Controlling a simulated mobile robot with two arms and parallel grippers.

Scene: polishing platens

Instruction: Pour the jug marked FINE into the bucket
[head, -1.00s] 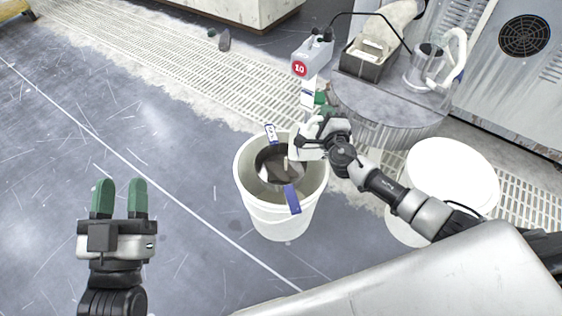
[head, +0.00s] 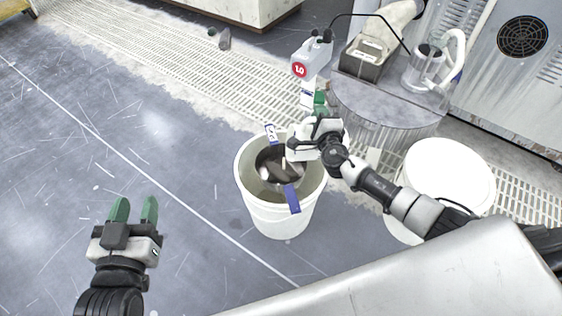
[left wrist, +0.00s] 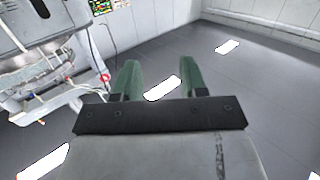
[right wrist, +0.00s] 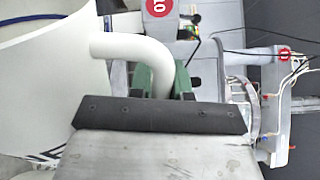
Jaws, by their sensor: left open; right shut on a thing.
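My right gripper (head: 320,104) is at the upper right of the white bucket's rim in the head view. In the right wrist view its green fingers (right wrist: 160,82) are shut on the curved white handle (right wrist: 130,46) of a white jug (right wrist: 45,85). Dark marks show low on that jug, but I cannot read them. In the head view the jug is hard to separate from the bucket and gripper. The bucket (head: 275,215) stands on the floor with a dark interior and blue strips at its rim. My left gripper (head: 133,210) is open and empty, over bare floor.
A grey unit with a red badge (head: 312,55) stands behind the bucket. A white round-topped container (head: 450,175) is at right. The left floor is clear.

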